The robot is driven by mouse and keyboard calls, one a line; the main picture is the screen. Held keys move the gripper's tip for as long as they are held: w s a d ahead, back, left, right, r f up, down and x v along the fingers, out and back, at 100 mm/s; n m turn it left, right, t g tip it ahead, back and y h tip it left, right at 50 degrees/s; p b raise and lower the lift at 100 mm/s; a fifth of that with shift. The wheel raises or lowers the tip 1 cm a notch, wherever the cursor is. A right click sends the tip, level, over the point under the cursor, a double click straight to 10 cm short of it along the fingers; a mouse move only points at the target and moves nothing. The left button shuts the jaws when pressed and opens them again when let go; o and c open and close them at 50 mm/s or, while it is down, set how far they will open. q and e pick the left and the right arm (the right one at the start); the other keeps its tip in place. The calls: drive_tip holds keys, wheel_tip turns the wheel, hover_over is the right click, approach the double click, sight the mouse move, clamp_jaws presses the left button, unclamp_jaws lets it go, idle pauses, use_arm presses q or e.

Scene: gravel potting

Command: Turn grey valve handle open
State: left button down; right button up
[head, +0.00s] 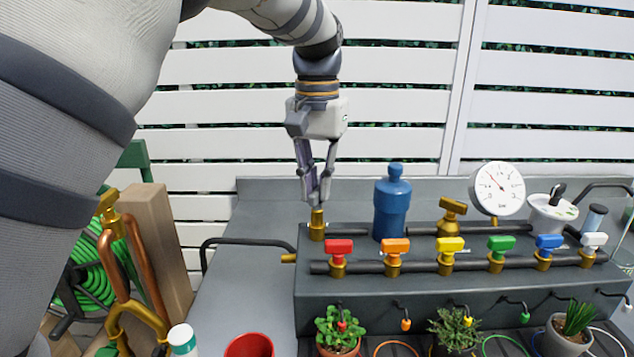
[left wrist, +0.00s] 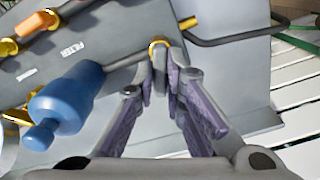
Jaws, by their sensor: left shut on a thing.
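My left gripper (head: 318,201) points straight down at the left end of the upper dark pipe. Its fingers are shut on the grey valve handle (left wrist: 160,78), which is mostly hidden between the fingertips. The handle sits on an upright brass valve body (head: 317,226), whose brass ring also shows in the left wrist view (left wrist: 157,45). I cannot tell the handle's exact angle. My right gripper is in neither view.
A blue filter bottle (head: 391,205) stands just right of the valve. A brass valve (head: 452,212) and a round gauge (head: 497,189) are farther right. A row of coloured handles, including a red one (head: 339,247), runs in front. Potted plants stand below.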

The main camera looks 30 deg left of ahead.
sight(317, 189)
use_arm(q)
drive_tip(key=shift+r+n, duration=0.1)
drive_tip(key=shift+n, duration=2)
drive_tip(key=c, duration=1.7)
unclamp_jaws()
drive_tip(key=shift+o, duration=0.2)
wheel_tip(317, 189, up, 12)
